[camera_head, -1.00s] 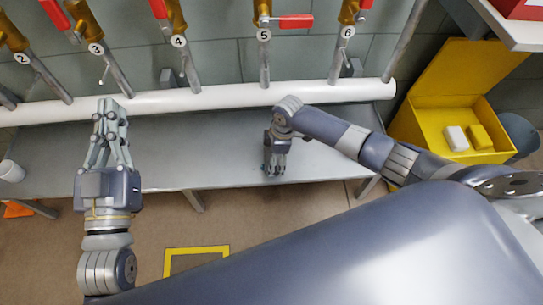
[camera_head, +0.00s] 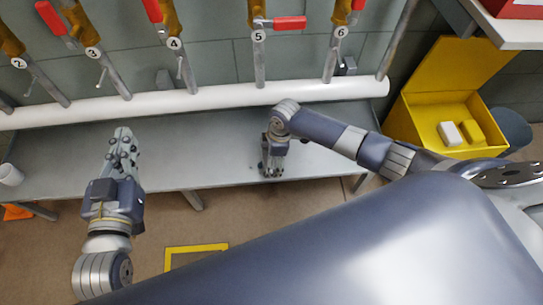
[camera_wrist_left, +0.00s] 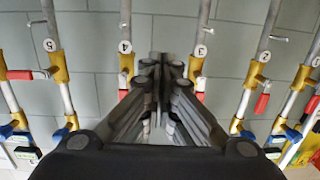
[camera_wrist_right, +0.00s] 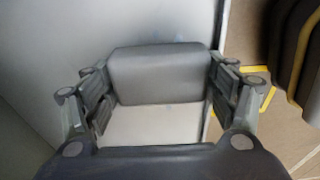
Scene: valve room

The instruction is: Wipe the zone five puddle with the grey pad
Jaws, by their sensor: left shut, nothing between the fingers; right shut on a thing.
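The grey pad (camera_wrist_right: 158,75) is between the fingers of my right gripper (camera_wrist_right: 158,97) in the right wrist view. In the head view my right gripper (camera_head: 272,170) points down at the grey bench (camera_head: 222,173) below valve 5 (camera_head: 259,37) and mostly hides the pad. A faint bluish trace shows on the bench in the right wrist view beyond the pad (camera_wrist_right: 175,17); the puddle's outline cannot be made out. My left gripper (camera_head: 123,135) is shut and empty, above the left part of the bench; its closed fingers also show in the left wrist view (camera_wrist_left: 160,65).
A white pipe (camera_head: 200,104) runs along the bench's back, below numbered valves with red handles. A white cup (camera_head: 10,174) stands at the bench's left end.

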